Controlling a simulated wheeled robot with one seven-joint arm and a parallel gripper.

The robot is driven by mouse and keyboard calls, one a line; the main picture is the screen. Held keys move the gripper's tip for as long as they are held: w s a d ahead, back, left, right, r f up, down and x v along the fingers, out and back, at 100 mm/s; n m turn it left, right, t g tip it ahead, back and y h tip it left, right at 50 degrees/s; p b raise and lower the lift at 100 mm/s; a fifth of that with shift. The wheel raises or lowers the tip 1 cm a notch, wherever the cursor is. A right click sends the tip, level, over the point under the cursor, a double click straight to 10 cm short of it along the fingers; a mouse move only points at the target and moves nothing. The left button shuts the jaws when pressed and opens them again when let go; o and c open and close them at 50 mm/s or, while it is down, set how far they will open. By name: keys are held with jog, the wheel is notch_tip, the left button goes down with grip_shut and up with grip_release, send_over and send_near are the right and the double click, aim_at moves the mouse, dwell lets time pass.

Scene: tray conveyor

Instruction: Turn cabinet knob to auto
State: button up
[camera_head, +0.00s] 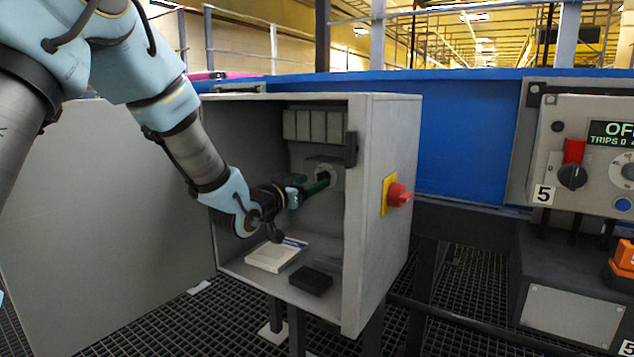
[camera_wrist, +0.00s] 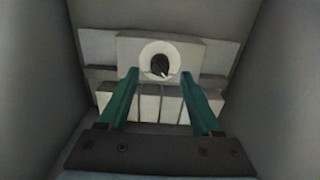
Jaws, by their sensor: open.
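The cabinet knob (camera_wrist: 160,64) is dark, with a small white mark, at the centre of a pale round dial plate (camera_wrist: 149,50) on a grey box on the cabinet's back wall. In the head view the dial plate (camera_head: 334,168) shows behind my fingers, which mostly hide the knob. My gripper (camera_wrist: 159,76) is open, its two green fingers pointing at the dial, one to each side of the knob's line. In the head view my gripper (camera_head: 324,184) reaches inside the cabinet. I cannot tell whether the fingertips touch the dial or stop just short. The dial's lettering is unreadable.
The open grey cabinet (camera_head: 385,250) has close side walls around my wrist. A row of pale modules (camera_head: 312,125) sits above the dial. A white booklet (camera_head: 275,256) and a black block (camera_head: 309,280) lie on its floor. A red knob (camera_head: 398,195) juts from the outer right side.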

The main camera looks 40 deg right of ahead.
aim_at(319, 179)
jog(key=shift+x, duration=1.6)
grip_shut()
